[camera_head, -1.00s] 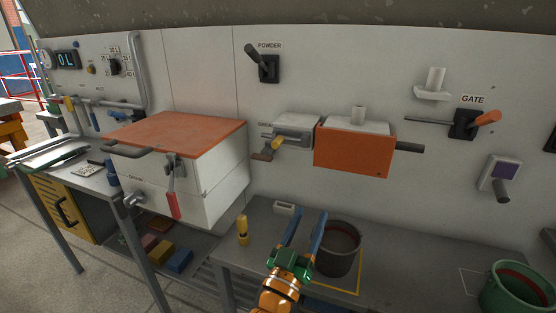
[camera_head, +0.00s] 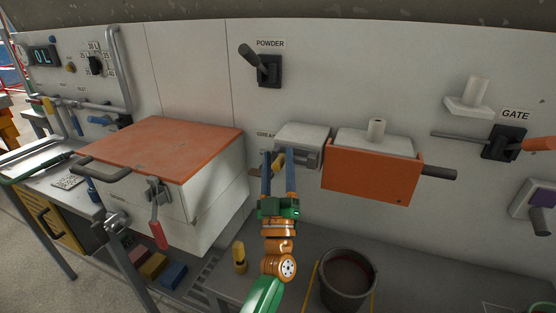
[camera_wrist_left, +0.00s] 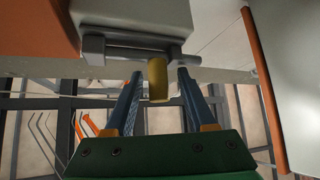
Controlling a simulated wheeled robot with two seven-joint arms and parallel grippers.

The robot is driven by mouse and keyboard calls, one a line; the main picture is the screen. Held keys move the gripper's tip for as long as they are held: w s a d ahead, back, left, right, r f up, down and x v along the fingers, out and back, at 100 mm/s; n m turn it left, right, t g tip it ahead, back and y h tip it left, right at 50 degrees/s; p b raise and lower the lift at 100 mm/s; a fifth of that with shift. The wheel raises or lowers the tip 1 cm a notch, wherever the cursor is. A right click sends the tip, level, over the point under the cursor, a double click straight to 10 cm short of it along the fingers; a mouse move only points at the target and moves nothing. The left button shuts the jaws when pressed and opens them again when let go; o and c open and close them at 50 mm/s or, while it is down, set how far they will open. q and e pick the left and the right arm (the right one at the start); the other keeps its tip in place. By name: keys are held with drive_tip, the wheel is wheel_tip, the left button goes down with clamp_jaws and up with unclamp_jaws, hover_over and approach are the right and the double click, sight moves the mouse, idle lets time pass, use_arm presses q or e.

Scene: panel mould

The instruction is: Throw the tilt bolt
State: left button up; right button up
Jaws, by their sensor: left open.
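A grey housing (camera_head: 305,136) is fixed to the white wall panel, with a metal bar and a short yellow handle (camera_head: 279,160) at its lower left. I take this for the tilt bolt; the label beside it is partly hidden. My left gripper (camera_head: 278,153) is open, its blue fingers reaching up at the handle. In the left wrist view the yellow handle (camera_wrist_left: 157,85) hangs from the bar (camera_wrist_left: 125,50) between the two open fingers, with a gap on each side. My right gripper is not in view.
An orange plate (camera_head: 369,177) with a dark bar end sits close right of the housing. A white box with an orange lid (camera_head: 160,145) and red-handled latch stands left. Below are a yellow cylinder (camera_head: 239,257) and a grey bucket (camera_head: 347,280). The POWDER lever (camera_head: 268,70) is above.

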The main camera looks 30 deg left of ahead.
use_arm(q)
drive_tip(key=shift+s+d, duration=0.1)
drive_tip(key=shift+c, duration=0.4)
clamp_jaws()
idle(0.8)
